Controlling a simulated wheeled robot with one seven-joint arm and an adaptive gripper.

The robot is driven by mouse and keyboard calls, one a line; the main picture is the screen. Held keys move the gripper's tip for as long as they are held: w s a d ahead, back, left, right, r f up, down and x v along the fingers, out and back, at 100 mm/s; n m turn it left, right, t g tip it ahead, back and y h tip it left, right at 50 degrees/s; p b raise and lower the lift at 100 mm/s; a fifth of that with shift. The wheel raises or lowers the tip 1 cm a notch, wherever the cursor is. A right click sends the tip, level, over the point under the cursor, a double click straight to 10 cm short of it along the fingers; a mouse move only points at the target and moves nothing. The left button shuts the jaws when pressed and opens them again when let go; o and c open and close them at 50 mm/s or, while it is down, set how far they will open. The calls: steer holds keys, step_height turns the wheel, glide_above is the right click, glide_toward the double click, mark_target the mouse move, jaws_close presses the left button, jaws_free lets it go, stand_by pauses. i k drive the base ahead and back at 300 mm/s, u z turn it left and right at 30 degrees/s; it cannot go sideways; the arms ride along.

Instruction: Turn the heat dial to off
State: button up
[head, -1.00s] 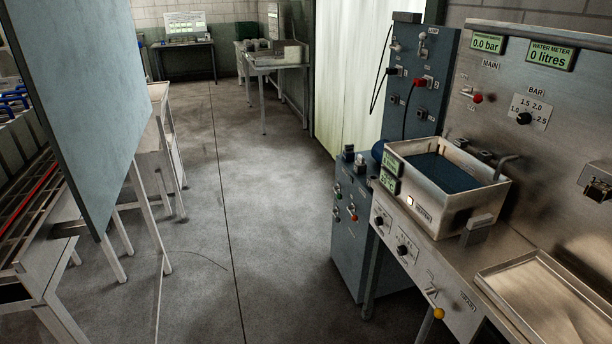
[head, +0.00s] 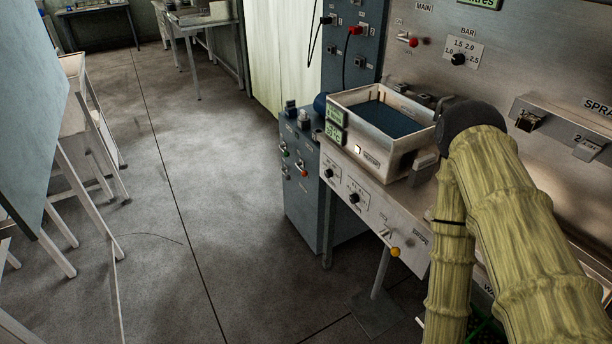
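Two small black dials sit on the front panel below the open steel tank: a left dial (head: 329,173) and a right dial (head: 354,198). Their labels are too small to read, so I cannot tell which one is the heat dial or where either points. Another black dial, the BAR dial (head: 458,59), is on the steel back panel, with numbers from 1.0 to 2.5. My arm, in a yellow-green sleeve, bends at the right of the head view, in front of the bench. My gripper is not in view.
The steel tank (head: 400,149) holds dark blue contents, with green displays (head: 335,127) at its left. A yellow-knobbed lever (head: 395,252) sticks out lower on the front. A blue-grey cabinet (head: 301,209) stands left of the bench.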

mark_target(328, 173)
steer(key=u, duration=0.6)
steer(key=i, duration=0.35)
steer(key=u, duration=0.35)
